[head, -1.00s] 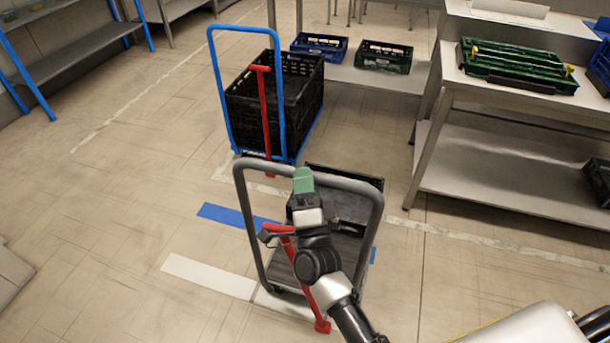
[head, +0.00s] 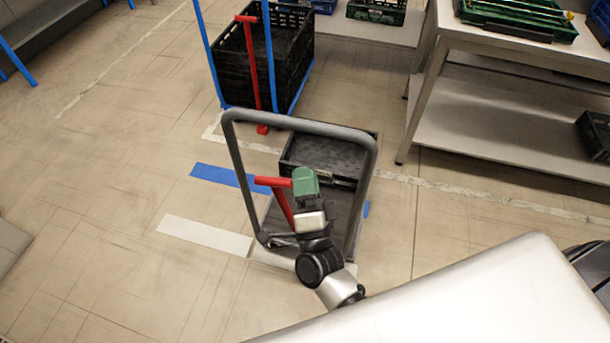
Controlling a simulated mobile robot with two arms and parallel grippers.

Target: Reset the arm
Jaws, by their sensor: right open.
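My right gripper (head: 306,183), with green fingertips, shows in the head view over the near cart (head: 245,200). It is open, and I see nothing held in it. Its tip appears close to the upper end of the cart's red handle (head: 272,182); I cannot tell whether they touch. The cart has a grey tubular frame and a dark platform, partly hidden by my arm. A black crate (head: 318,180) sits on the platform behind the gripper. My left gripper is not in view.
A blue-framed cart (head: 272,65) with a tall black crate (head: 300,75) stands behind. A steel table (head: 500,40) with green crates (head: 520,30) is at the right. Blue (head: 222,174) and white (head: 203,235) floor strips lie left of the near cart. The left floor is clear.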

